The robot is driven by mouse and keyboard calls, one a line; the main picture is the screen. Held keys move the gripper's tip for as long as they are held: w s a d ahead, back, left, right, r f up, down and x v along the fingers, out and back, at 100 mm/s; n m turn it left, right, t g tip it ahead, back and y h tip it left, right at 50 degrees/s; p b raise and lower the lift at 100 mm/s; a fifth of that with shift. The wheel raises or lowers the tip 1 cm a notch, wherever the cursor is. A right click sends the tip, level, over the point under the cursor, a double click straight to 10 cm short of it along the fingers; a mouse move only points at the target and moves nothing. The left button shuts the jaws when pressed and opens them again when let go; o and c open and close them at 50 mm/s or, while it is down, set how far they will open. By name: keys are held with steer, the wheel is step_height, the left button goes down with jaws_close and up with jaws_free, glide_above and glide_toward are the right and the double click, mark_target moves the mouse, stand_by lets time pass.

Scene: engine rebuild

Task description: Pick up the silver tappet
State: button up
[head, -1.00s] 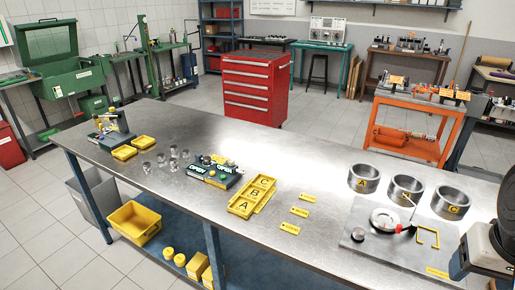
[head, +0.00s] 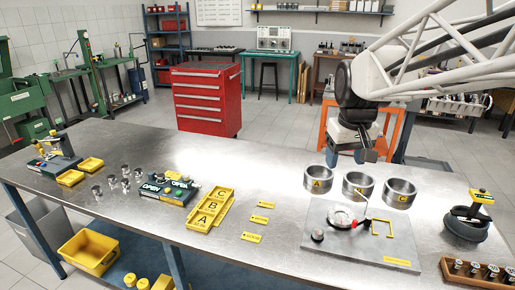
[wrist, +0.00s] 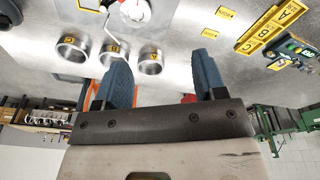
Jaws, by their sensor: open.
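Several small shiny silver pieces (head: 125,172) stand on the left part of the steel bench; they look like tappets but are too small to be sure. A small silver round piece (head: 317,235) also sits on the grey plate (head: 340,258) at the right. My gripper (head: 366,156) is above the far right edge of the bench, near the silver rings and well away from the pieces at the left. In the wrist view its two blue fingers (wrist: 163,82) are spread apart with nothing between them.
Silver rings A (head: 318,179), B (head: 358,186) and C (head: 400,193) stand behind the grey plate. A yellow A-B-C tray (head: 197,222) and green fixture (head: 166,188) lie mid-bench. A wooden rack (head: 470,282) and dark round stand (head: 465,230) are at the right.

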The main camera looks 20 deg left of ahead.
steer(key=w+a+n, duration=0.3)
steer(key=w+a, duration=0.6)
steer(key=a, duration=0.6)
steer(key=n+g, duration=0.2)
steer(key=n, duration=0.5)
glide_above(161, 175)
steer(key=d, duration=0.1)
step_height(161, 175, down, 18)
steer(key=shift+f, duration=0.25)
steer(key=shift+s+a+f+n, duration=0.15)
steer(key=shift+a+f+n, duration=0.15)
steer(key=shift+a, duration=0.15)
steer(key=shift+f, duration=1.25)
